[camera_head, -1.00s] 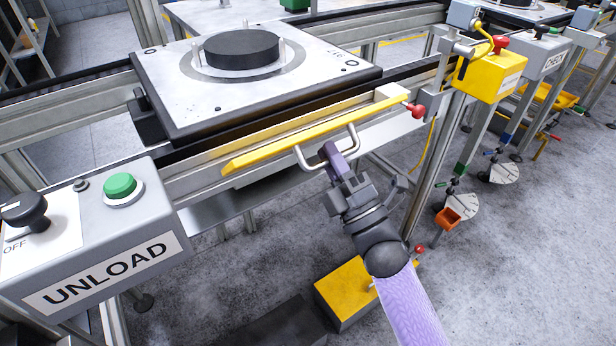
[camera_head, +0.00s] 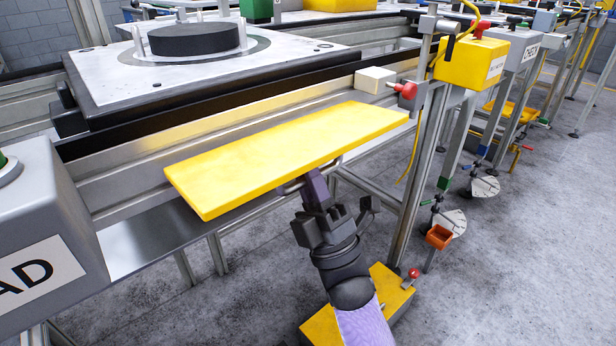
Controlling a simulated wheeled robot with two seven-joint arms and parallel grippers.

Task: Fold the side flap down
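The side flap (camera_head: 290,158) is a long yellow panel along the side of the conveyor, with its broad yellow face now showing and tilted outward. Its metal handle (camera_head: 290,188) shows partly beneath the near edge; the rest is hidden by the flap and gripper. My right gripper (camera_head: 314,184) is at the handle under the flap's near edge, and its fingers appear closed around the bar. My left gripper is out of view.
A pallet (camera_head: 100,80) with a black disc (camera_head: 197,38) sits on the conveyor behind the flap. A post with a red knob (camera_head: 405,90) and a yellow box (camera_head: 470,62) stands close to the flap's right end. A grey control box (camera_head: 40,235) stands at left.

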